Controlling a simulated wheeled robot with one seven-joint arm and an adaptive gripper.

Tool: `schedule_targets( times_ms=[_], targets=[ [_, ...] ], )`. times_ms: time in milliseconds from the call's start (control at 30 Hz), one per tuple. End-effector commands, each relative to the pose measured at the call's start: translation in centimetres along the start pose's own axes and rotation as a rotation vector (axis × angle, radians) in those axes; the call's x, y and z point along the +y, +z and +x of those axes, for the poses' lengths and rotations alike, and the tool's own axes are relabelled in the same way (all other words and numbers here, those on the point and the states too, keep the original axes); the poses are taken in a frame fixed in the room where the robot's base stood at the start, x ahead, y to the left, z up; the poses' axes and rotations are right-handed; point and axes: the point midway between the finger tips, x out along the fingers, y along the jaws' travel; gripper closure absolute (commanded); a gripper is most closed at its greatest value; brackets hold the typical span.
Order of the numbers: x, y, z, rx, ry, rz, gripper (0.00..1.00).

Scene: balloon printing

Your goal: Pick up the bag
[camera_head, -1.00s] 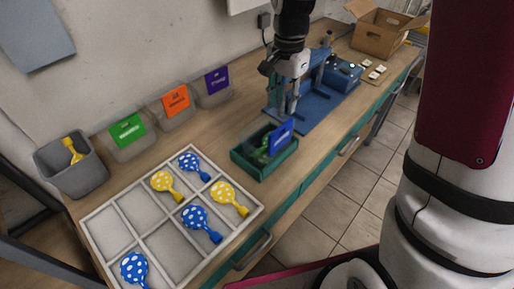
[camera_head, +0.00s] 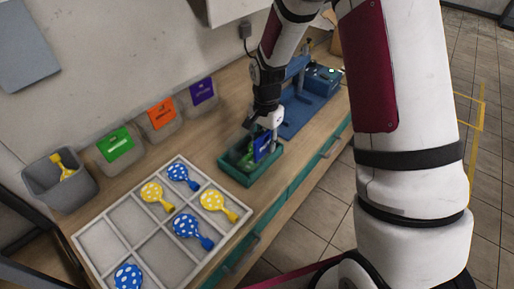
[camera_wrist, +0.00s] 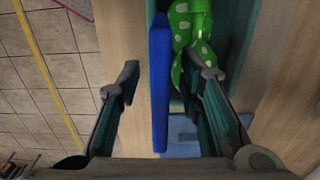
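The bag (camera_head: 263,147) has a blue header card and stands upright in a small dark green tray (camera_head: 238,176). In the wrist view the blue card (camera_wrist: 160,85) shows edge-on, with a green white-dotted balloon (camera_wrist: 190,30) beside it on the right. My gripper (camera_head: 265,122) is just above the tray at the bag. In the wrist view my gripper (camera_wrist: 165,85) is open, one finger left of the card with a clear gap, the other to its right by the green balloon. Whether the right finger touches the balloon cannot be told. The bag's lower part is hidden by the tray wall.
A white divided tray (camera_head: 112,213) with several blue and yellow balloons lies in front. A blue press machine (camera_head: 300,75) stands behind my gripper.

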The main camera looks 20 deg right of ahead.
Motion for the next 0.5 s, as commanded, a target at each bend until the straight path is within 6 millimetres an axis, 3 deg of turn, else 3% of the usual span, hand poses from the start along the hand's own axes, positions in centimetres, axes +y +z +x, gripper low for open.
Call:
schedule_targets(
  times_ms=[300, 333, 467, 500],
  targets=[
    [-0.02, -0.01, 0.63, 0.000, -0.001, 0.000, 0.67],
    [-0.02, -0.02, 0.63, 0.000, 0.000, 0.000, 0.69],
    [-0.02, -0.01, 0.62, 0.000, 0.000, 0.000, 0.98],
    [-0.02, -0.01, 0.61, 0.000, 0.000, 0.000, 1.00]
  ],
)
